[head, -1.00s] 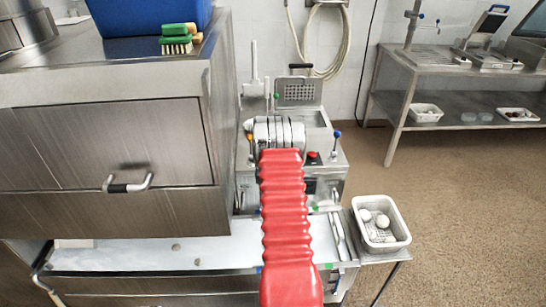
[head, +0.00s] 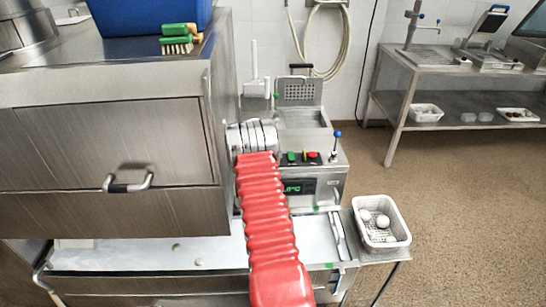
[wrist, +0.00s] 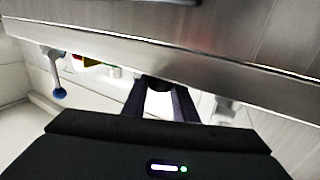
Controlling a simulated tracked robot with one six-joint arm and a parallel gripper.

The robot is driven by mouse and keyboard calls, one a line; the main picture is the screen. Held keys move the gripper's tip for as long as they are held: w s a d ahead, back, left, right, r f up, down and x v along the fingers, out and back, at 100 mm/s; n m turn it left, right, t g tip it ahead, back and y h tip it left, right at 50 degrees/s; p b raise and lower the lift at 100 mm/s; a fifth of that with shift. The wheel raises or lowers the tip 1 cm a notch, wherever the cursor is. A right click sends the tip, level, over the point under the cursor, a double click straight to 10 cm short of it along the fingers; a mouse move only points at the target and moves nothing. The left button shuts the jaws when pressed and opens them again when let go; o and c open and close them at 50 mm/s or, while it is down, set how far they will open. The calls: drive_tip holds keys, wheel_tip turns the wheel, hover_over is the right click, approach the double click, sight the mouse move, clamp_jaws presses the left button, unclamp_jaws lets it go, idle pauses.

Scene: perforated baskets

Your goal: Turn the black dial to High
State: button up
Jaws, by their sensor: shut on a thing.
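In the wrist view the two dark fingers of my gripper (wrist: 158,90) reach forward under a wide steel panel. They are shut on a small dark round part, which looks like the black dial (wrist: 156,82); its markings cannot be read. In the head view my red-sleeved arm ends in pale rings at the left side of a steel appliance (head: 325,177), close to the big steel cabinet. My gripper and the dial are hidden there. A green display, partly covered by my arm, shows on the appliance front.
The steel cabinet (head: 110,145) stands close on the left. A blue-knobbed lever (head: 337,135), a red button (head: 312,155) and a green button (head: 291,157) are on the appliance. A white perforated basket (head: 402,238) with round white items stands right. Floor is open at right.

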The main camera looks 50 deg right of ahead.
drive_tip(key=shift+s+d, duration=0.1)
drive_tip(key=o, duration=1.1)
drive_tip(key=shift+r, duration=0.15)
drive_tip(key=shift+r, duration=4.85)
